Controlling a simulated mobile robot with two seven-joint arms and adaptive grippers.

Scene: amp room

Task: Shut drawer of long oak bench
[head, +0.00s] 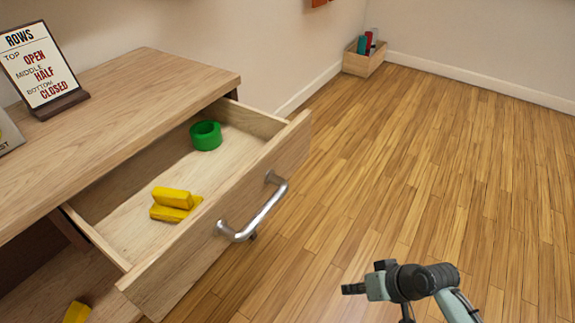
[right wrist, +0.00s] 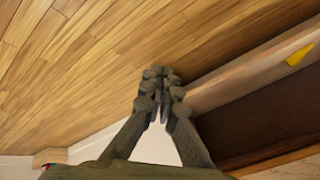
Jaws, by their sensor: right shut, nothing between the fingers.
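The long oak bench (head: 150,90) stands at the left in the head view. Its top drawer (head: 150,235) is pulled well out, with a metal bar handle (head: 262,212) on its front. Inside lie a green ring-shaped roll (head: 206,136) and yellow blocks (head: 172,197). My right gripper (head: 352,289) is over the floor to the right of the drawer front, apart from the handle. In the right wrist view its fingers (right wrist: 160,75) are shut together and empty. My left gripper is out of view.
A sign (head: 40,65) stands on the bench top. Another yellow thing (head: 77,312) shows low in the bench, at the bottom edge. A wooden box (head: 364,62) with bottles sits by the far wall. The wooden floor (head: 430,170) right of the drawer is clear.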

